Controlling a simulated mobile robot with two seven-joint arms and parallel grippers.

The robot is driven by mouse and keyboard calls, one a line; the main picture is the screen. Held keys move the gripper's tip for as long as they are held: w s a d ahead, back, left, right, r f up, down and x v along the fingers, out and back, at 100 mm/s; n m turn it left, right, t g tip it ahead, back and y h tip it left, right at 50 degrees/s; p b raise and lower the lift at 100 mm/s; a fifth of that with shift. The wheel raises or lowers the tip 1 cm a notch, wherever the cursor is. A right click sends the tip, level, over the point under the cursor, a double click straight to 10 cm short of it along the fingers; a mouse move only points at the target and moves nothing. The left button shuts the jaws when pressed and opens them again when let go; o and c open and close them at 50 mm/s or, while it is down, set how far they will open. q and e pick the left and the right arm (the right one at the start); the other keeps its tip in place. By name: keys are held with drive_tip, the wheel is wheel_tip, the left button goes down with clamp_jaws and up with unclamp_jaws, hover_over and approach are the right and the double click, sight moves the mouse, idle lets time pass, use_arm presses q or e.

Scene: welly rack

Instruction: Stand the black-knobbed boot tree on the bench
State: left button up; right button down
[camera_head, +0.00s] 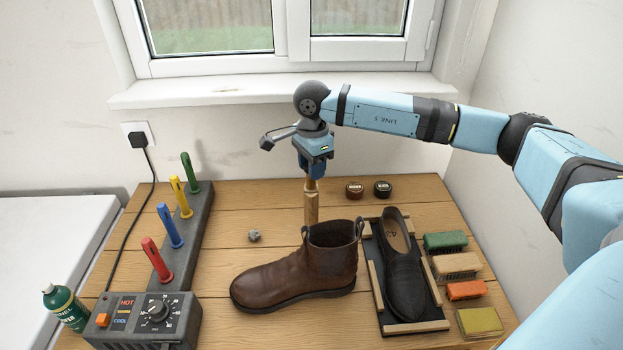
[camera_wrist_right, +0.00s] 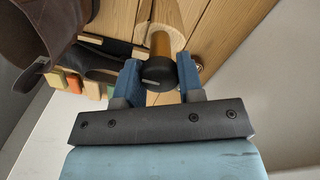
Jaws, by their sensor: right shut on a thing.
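My right gripper (camera_head: 314,172) points down over the bench (camera_head: 235,215) and is shut on the boot tree (camera_head: 311,206). The tree is pale wood, held roughly upright just behind the brown boot (camera_head: 305,268). In the right wrist view its black knob (camera_wrist_right: 157,73) sits between the two blue fingers (camera_wrist_right: 160,78). The tree's lower end is close to the boot's rim and the bench top; I cannot tell whether it touches the bench. My left gripper is not in view.
A dark shoe (camera_head: 404,270) lies in a wood-edged tray (camera_head: 416,327), with several brushes (camera_head: 456,265) to its right. Two small tins (camera_head: 382,188) stand behind. A heater unit with coloured pegs (camera_head: 155,310) and a green bottle (camera_head: 66,308) are at left. A small grey lump (camera_head: 254,235) lies mid-bench.

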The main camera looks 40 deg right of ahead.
drive_tip(key=shift+f, duration=2.25)
drive_tip(key=shift+f, duration=0.2)
drive_tip(key=c, duration=0.7)
unclamp_jaws()
drive_tip(key=shift+c, duration=0.2)
drive_tip(key=shift+r, duration=0.1)
